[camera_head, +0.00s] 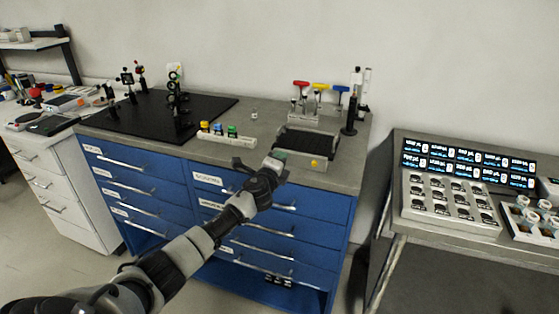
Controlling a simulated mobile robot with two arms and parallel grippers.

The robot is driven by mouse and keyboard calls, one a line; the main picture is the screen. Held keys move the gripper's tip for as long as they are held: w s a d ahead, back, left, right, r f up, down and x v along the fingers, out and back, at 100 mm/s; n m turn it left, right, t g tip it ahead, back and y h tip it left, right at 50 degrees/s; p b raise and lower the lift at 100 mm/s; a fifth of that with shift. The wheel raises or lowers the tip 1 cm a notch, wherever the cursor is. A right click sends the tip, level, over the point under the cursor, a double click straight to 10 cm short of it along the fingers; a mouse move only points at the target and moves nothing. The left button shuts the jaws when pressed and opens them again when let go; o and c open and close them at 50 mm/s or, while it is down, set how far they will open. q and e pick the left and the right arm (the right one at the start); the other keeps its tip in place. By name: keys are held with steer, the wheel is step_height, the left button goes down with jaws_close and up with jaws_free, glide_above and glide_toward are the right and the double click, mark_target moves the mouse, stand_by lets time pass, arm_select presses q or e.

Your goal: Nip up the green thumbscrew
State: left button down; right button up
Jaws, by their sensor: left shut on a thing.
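The green thumbscrew (280,154) shows as a small green patch at the near left corner of a grey device with a dark ribbed top (306,142). My left gripper (275,161) reaches in from the lower left and is shut on the green thumbscrew. The gripper's dark body hides most of the thumbscrew and that corner of the device. A yellow thumbscrew (314,163) sits on the device's front, to the right. My right gripper is out of view.
A rack of yellow, blue and green capped items (217,133) stands left of my gripper. Red, yellow and blue-handled tools stand in a holder (318,115) behind the device. A black optics board (150,118) lies left. A control console (450,200) stands right.

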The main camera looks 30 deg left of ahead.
arm_select(q)
steer(key=shift+f, duration=0.15)
stand_by(0.3)
steer(key=c, duration=1.1)
jaws_free()
steer(key=shift+d, duration=0.1)
